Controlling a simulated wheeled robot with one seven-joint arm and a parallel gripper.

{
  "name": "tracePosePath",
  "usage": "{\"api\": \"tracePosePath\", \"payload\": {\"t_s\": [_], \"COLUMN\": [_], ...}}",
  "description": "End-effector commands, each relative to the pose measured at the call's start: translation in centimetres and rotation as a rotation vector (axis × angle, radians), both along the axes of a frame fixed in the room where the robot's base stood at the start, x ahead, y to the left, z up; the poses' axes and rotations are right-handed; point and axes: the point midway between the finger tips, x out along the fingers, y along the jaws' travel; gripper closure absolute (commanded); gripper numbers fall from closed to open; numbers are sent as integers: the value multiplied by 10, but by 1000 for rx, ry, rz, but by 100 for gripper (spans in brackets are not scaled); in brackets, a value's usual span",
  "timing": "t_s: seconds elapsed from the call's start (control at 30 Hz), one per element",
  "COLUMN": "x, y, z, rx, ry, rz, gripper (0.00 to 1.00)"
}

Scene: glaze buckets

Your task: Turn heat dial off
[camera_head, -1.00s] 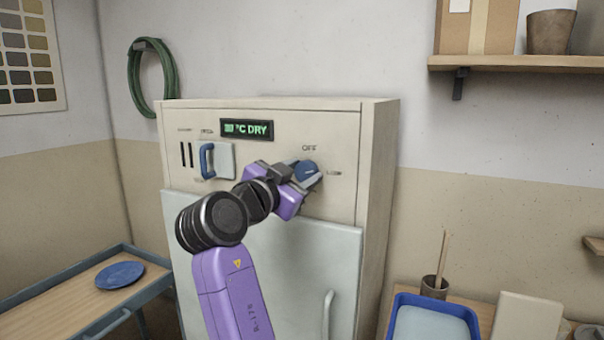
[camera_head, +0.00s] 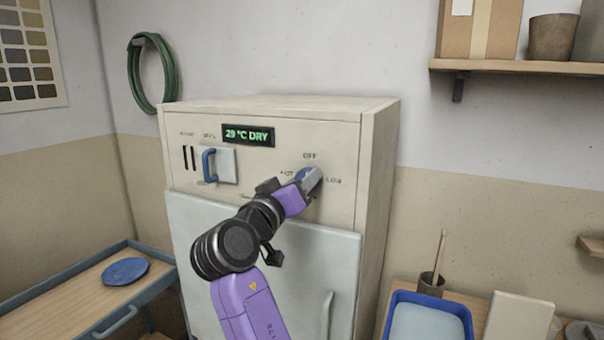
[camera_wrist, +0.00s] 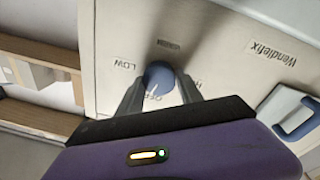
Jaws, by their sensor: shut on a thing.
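The heat dial (camera_head: 300,174) is a round blue knob on the upper right of the beige cabinet's front panel. It also shows in the wrist view (camera_wrist: 159,74), between my two fingers. My gripper (camera_head: 312,181) is shut on the dial, with a finger on either side of it in the wrist view (camera_wrist: 160,92). Labels OFF, LOW and HOT surround the dial; in the head view OFF is above, LOW right and HOT left. My fingers partly cover the dial, and I cannot tell its exact pointer position.
The display (camera_head: 248,135) reads "29 °C DRY". A blue handle (camera_head: 209,165) sticks out left of the dial. The cabinet door (camera_head: 320,265) is closed below. A shelf (camera_head: 530,65) and a blue tray (camera_head: 392,318) are to the right.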

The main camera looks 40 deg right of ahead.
Motion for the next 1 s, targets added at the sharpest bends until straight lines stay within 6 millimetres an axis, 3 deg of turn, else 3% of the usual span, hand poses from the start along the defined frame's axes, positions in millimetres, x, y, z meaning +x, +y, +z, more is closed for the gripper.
{"api": "tracePosePath", "payload": {"t_s": [0.4, 1.0], "x": [0, 0], "y": [0, 1], "z": [0, -2], "rx": [-81, -102], "ry": [233, 286], "rz": [0, 0], "gripper": [98, 97]}}
